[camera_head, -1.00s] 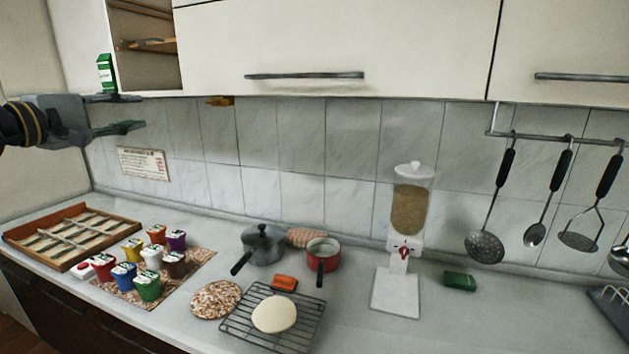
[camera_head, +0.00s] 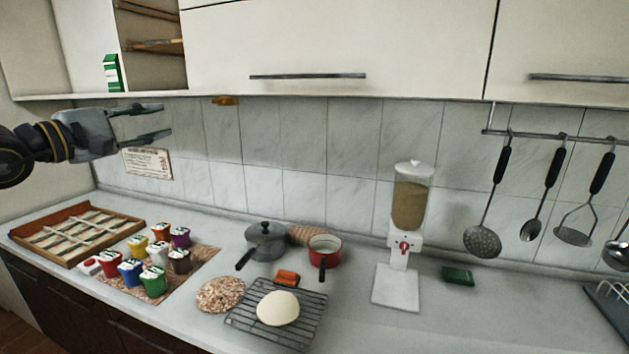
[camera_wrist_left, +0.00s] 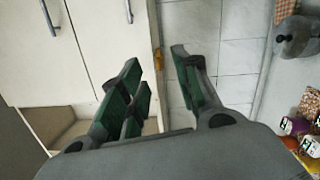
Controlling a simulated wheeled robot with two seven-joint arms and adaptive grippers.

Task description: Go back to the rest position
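My left gripper (camera_head: 150,122) is open and empty at the upper left of the head view, in front of the tiled wall and below the open cupboard. Its two fingers are apart with nothing between them. In the left wrist view the green-padded fingers (camera_wrist_left: 165,92) are spread, with the wall tiles and cupboard doors beyond. My right gripper is in neither view.
A green carton (camera_head: 112,73) stands in the open cupboard (camera_head: 153,47) at the upper left. Below are a wooden tray (camera_head: 128,215), several coloured cups (camera_head: 153,281), a grey pot (camera_head: 266,246), a red pan (camera_head: 324,247), a wire rack (camera_head: 309,327) and a dispenser (camera_head: 398,285).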

